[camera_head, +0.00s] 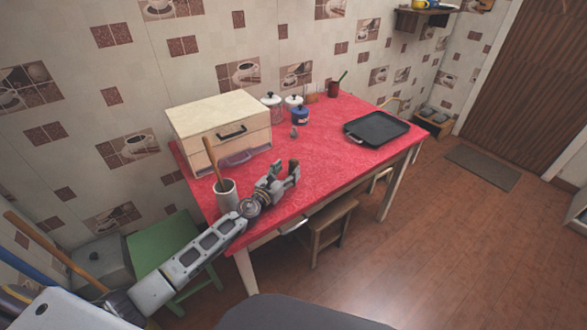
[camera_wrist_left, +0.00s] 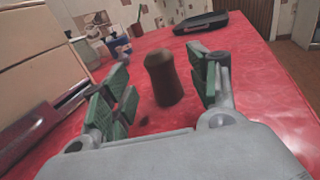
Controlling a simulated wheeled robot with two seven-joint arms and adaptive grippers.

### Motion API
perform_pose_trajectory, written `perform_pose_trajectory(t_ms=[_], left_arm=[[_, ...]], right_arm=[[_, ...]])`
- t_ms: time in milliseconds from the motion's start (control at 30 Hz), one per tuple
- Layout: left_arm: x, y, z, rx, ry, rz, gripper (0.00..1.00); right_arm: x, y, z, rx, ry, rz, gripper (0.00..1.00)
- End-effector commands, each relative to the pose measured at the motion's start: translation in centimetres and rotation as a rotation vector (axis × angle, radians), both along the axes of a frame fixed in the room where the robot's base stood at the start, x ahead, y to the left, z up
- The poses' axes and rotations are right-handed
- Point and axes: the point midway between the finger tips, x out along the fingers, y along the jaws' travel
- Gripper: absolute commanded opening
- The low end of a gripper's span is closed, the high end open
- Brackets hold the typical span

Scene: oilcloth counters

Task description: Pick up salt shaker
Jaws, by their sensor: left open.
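A brown wooden shaker, which looks like the salt shaker (camera_wrist_left: 163,80), stands upright on the red table in the left wrist view. It shows between the two green-padded fingers of my left gripper (camera_wrist_left: 166,92), with a visible gap on each side. In the head view my left gripper (camera_head: 284,178) is low over the near part of the table, and the brown top of the shaker (camera_head: 293,163) shows at its fingers. The gripper is open and does not grip the shaker. I cannot tell how deep the shaker is between the fingers. My right gripper is not in view.
A wooden drawer box (camera_head: 218,118) stands left of the gripper. A grey cup with a wooden utensil (camera_head: 227,196) is close beside my left arm. Canisters (camera_head: 300,115) and a small grey item (camera_head: 294,132) stand farther back. A black tray (camera_head: 377,128) lies right; red table (camera_head: 335,160) between is clear.

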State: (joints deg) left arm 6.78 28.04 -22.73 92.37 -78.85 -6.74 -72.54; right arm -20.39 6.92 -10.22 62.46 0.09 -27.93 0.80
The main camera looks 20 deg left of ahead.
Motion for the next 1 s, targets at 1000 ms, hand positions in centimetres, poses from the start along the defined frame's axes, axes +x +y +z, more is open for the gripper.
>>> perform_pose_trajectory(t_ms=[1000], left_arm=[[4.8,-1.2,0.0,0.0,-0.001,0.0,0.6]], right_arm=[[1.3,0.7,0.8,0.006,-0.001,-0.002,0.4]])
